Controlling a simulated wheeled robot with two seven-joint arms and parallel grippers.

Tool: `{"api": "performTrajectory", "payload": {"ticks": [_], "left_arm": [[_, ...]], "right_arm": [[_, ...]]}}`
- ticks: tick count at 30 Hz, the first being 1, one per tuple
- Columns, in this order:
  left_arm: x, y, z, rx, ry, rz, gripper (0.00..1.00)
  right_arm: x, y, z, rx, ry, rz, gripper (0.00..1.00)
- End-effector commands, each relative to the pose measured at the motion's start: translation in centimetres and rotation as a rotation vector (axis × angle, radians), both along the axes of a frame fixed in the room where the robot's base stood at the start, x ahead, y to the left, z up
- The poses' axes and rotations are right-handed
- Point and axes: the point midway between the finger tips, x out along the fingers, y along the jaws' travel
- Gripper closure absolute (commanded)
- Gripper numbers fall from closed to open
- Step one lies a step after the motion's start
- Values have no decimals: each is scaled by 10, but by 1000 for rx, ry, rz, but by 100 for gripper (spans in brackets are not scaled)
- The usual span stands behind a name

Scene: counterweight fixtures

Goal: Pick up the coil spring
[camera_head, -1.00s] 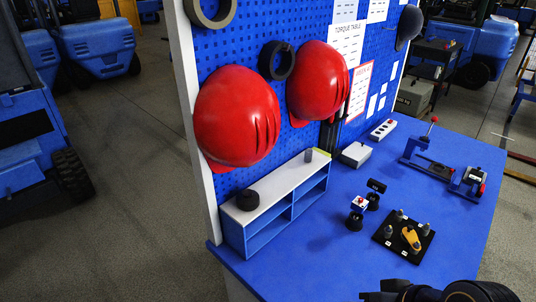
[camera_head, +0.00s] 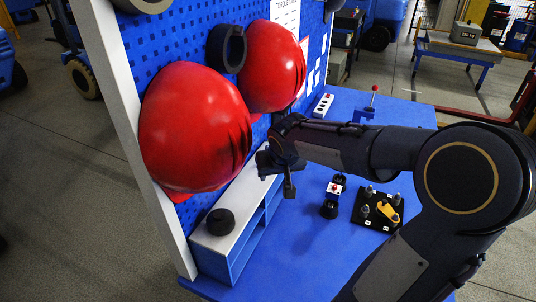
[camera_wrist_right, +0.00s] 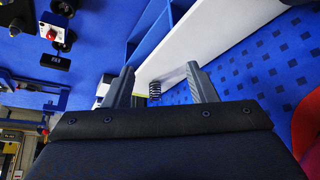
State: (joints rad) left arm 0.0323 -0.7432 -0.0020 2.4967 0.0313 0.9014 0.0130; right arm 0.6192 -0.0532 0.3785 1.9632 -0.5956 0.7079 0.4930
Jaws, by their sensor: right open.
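The coil spring (camera_wrist_right: 154,90) is a small dark coil standing on the white top of the shelf unit, seen between my right fingers in the right wrist view. In the head view it is hidden behind my right gripper. My right gripper (camera_head: 278,179) hangs over the far part of the shelf top, its fingers apart. In the right wrist view my right gripper (camera_wrist_right: 160,75) is open and empty, with a finger on each side of the spring; I cannot tell the exact distance between them. My left gripper is not in view.
The blue shelf unit with a white top (camera_head: 225,238) stands against the pegboard (camera_head: 205,35). A black round part (camera_head: 220,222) sits on its near end. Red helmets (camera_head: 195,128) hang close above. A black plate with pegs (camera_head: 378,207) lies on the blue table to the right.

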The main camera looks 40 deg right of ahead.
Motion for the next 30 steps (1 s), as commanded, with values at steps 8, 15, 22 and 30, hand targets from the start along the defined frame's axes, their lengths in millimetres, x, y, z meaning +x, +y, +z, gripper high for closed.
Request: {"api": "performTrajectory", "payload": {"ticks": [8, 15, 22, 30], "left_arm": [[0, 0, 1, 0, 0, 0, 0], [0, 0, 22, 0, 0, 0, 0], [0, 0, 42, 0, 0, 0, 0], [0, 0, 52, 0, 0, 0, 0]], "right_arm": [[38, -38, -15, -11, -21, -52, 48], [82, -60, -12, -9, -20, -51, 48], [118, -81, -13, -9, -21, -52, 48], [134, -90, -14, -11, -21, -51, 48]]}}
